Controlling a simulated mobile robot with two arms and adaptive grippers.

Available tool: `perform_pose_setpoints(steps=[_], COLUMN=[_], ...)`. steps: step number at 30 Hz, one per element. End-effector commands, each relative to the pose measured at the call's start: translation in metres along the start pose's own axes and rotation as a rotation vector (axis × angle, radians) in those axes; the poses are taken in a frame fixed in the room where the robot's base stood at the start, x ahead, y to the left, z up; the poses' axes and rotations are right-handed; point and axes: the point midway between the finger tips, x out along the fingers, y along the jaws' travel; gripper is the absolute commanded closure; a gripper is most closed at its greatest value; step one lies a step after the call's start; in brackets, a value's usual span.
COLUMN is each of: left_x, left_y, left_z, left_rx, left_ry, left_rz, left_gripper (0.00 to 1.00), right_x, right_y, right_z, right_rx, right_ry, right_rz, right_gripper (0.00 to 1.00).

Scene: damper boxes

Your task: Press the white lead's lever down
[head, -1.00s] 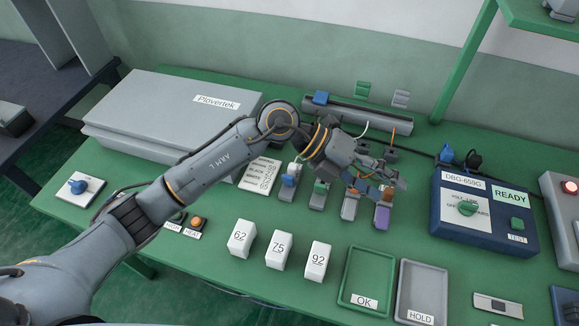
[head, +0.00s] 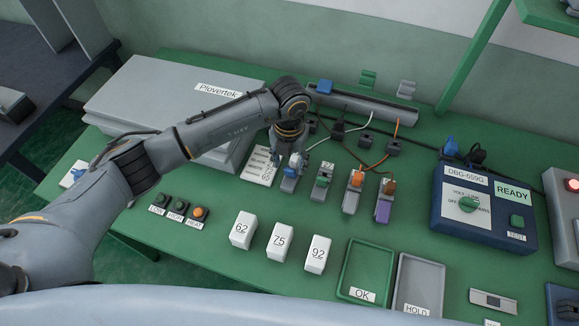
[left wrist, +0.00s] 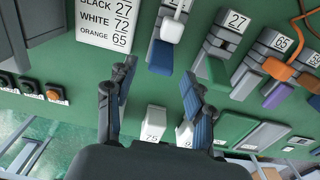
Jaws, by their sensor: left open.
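The block with the white lever (left wrist: 172,28) stands at the left end of the row of terminal blocks and has a blue front (left wrist: 160,57). In the head view the same blue-fronted block (head: 288,185) is partly hidden by my left gripper (head: 293,162). A white lead (head: 318,143) curves away behind it. My left gripper points down over this block. In the left wrist view its two fingers (left wrist: 155,78) are spread, with nothing between them, and the white lever lies beyond the tips. I cannot tell the lever's exact tilt. My right gripper is not in view.
A number card (left wrist: 108,23) lies left. White cubes (head: 280,243), trays (head: 366,268) and a tester (head: 485,210) occupy the front and right of the bench.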

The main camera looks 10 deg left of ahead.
Motion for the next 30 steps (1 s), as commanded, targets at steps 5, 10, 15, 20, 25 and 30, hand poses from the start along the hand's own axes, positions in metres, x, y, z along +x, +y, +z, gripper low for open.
perform_pose_setpoints(steps=[5,10,15,20,25,30], left_x=[0.028,0.042,0.045,0.045,0.045,0.045], left_y=[-0.001,-0.001,-0.001,-0.001,-0.001,-0.001], left_z=[0.0,0.0,0.0,0.0,0.0,0.0], left_rx=[0.0,0.001,0.002,0.002,0.002,0.002], left_ry=[0.002,0.0,-0.002,-0.002,-0.001,-0.002], left_rz=[-0.001,-0.001,-0.002,-0.002,-0.002,-0.002], left_gripper=[0.47,0.47,0.47,0.49,0.84,1.0], right_x=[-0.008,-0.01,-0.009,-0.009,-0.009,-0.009], right_y=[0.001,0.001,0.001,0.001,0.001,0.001], right_z=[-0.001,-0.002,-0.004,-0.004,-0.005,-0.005], right_rx=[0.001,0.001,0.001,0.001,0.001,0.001], right_ry=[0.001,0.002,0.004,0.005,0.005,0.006], right_rz=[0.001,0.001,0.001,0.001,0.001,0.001], right_gripper=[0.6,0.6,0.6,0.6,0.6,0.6])
